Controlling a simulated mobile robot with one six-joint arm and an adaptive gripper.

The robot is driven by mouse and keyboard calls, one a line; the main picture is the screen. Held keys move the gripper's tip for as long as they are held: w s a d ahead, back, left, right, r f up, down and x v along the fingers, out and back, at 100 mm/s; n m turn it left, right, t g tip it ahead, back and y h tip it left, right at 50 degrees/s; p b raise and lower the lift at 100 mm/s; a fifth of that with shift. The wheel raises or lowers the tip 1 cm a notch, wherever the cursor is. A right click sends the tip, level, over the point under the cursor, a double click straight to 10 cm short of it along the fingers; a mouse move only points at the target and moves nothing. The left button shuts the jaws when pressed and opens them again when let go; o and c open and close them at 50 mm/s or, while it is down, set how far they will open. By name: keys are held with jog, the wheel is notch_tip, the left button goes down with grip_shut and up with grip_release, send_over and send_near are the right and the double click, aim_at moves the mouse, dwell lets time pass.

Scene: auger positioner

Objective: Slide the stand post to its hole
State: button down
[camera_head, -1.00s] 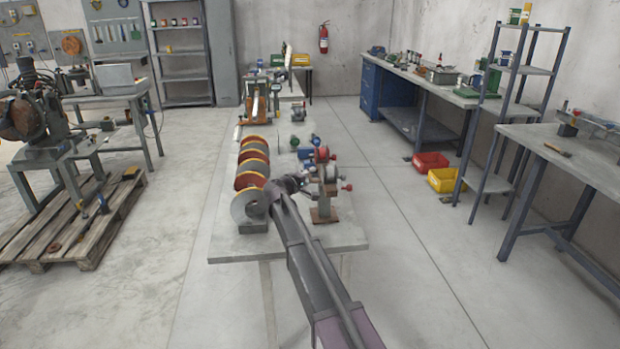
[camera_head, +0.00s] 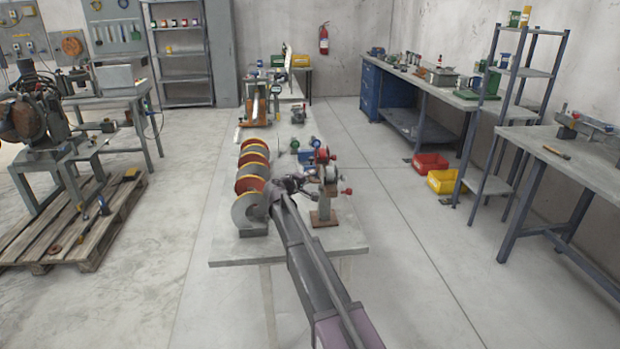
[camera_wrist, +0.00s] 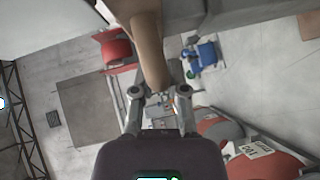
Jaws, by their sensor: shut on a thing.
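The stand post shows in the wrist view as a thick brown bar (camera_wrist: 150,50) coming down from the top to between the fingers. My gripper (camera_wrist: 160,88) is shut on it. In the head view my gripper (camera_head: 296,185) is beside the small stand at the near right of the long bench. That stand has a grey-brown upright (camera_head: 323,204) on a rusty foot and red knobs at its upper part. My arm and wrist hide part of the area to its left. I cannot make out the hole in either view.
A row of grey discs with red and yellow rims (camera_head: 251,187) stands on the bench just left of my gripper. A blue part (camera_wrist: 205,54) shows near the post in the wrist view. The floor right of the bench is clear up to the red bin (camera_head: 430,162) and yellow bin (camera_head: 444,181).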

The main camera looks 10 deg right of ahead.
jog(key=shift+w+r+p, duration=0.15)
jog(key=shift+r+p, duration=1.2)
jog(key=shift+r, duration=0.5)
jog(key=c, duration=0.6)
grip_release()
jog(key=shift+c, duration=0.2)
jog(key=shift+f, duration=0.25)
